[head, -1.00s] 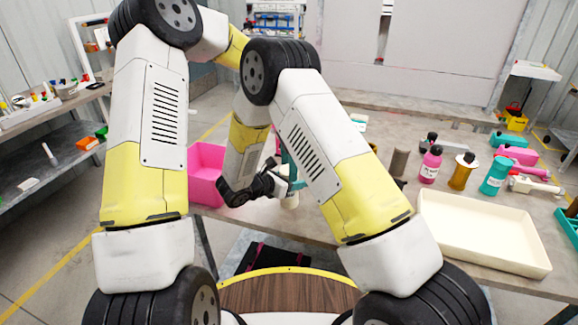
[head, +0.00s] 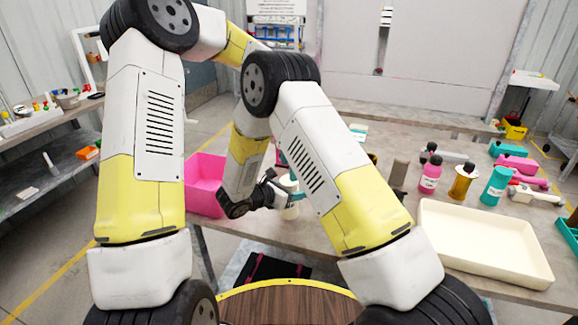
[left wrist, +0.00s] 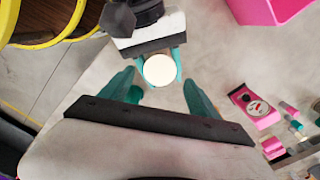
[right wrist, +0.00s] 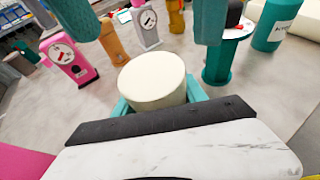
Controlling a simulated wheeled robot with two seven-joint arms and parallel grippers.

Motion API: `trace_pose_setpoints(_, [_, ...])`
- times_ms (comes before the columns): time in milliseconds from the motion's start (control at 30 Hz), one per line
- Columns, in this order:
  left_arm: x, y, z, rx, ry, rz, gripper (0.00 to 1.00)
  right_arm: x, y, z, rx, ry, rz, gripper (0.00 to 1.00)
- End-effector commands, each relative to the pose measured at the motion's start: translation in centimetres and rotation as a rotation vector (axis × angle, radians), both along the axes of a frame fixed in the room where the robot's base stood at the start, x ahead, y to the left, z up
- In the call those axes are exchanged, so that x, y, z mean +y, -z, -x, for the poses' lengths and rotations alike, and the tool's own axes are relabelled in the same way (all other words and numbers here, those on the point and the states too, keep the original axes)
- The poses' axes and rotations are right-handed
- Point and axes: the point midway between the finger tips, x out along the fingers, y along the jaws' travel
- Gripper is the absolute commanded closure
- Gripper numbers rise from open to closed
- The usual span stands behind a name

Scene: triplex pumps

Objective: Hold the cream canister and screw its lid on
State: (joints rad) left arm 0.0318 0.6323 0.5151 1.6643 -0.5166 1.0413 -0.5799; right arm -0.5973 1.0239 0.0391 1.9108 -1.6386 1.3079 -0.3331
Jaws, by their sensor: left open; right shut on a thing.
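The cream canister (head: 290,212) stands upright in my right gripper (head: 284,198), whose teal fingers are shut around it. The right wrist view shows its plain round cream top (right wrist: 152,78) close up. I cannot tell whether that top is a seated lid. In the left wrist view the round top (left wrist: 160,70) lies just beyond my left gripper (left wrist: 160,90). Its two teal fingers are spread apart and empty, above the canister. In the right wrist view the left fingers hang at the top (right wrist: 142,20). In the head view my right arm mostly hides the left gripper.
A pink bin (head: 204,190) stands left of the canister. Pink gauge pumps (right wrist: 66,58) stand farther off.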

Motion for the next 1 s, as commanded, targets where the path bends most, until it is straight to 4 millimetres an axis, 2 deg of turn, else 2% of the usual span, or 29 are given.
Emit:
trace_pose_setpoints(167, [-0.2,-0.1,0.2,0.011,-0.07,-0.001,0.3,0.0,0.0,0.0,0.0,0.0,0.0,1.0])
trace_pose_setpoints(600, [-0.2,-2.7,0.1,0.007,-0.525,-0.003,0.3,0.0,0.0,0.0,0.0,0.0,0.0,1.0])
trace_pose_setpoints(1000, [-0.1,-3.1,0.0,0.0,-0.576,-0.002,0.3,0.0,0.0,0.0,0.0,0.0,0.0,1.0])
